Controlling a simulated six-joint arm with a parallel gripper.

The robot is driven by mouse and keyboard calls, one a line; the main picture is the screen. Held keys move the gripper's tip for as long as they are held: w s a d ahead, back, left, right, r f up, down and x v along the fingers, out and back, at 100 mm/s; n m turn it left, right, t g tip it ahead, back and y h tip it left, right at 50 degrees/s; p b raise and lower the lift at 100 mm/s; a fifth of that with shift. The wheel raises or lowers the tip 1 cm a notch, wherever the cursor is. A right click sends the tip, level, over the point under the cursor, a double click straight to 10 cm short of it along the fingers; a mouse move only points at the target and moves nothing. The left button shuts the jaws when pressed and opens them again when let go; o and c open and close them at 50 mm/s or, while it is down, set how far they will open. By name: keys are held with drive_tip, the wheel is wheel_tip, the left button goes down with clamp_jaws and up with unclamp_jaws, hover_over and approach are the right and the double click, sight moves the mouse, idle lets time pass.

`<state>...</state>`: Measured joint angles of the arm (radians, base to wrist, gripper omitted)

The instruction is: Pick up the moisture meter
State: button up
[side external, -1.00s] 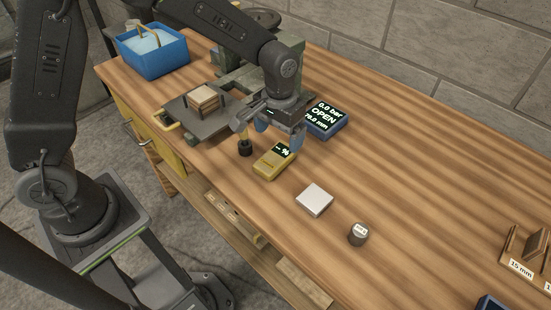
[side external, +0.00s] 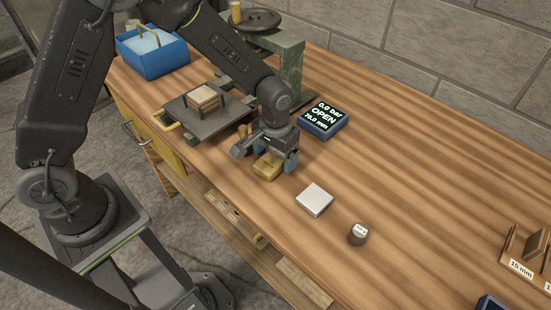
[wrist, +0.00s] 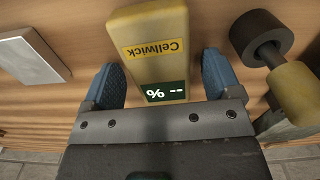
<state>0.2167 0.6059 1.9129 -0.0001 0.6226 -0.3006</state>
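The yellow moisture meter (side external: 267,168) lies on the wooden bench, partly hidden under my gripper (side external: 266,158). In the wrist view the meter (wrist: 155,42) shows a "Cellwick" label and a dark display reading "-- %". My gripper (wrist: 162,80) is open, with one blue fingertip on each side of the meter's display end. I cannot tell exactly how low the fingertips are against the bench.
A roller with a yellow handle (wrist: 298,92) lies close beside the right finger. A blue display box (side external: 323,119) and a press (side external: 290,70) are behind. The bench's right side is mostly clear.

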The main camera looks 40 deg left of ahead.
drive_tip(key=c, duration=1)
drive_tip(key=shift+o, duration=0.2)
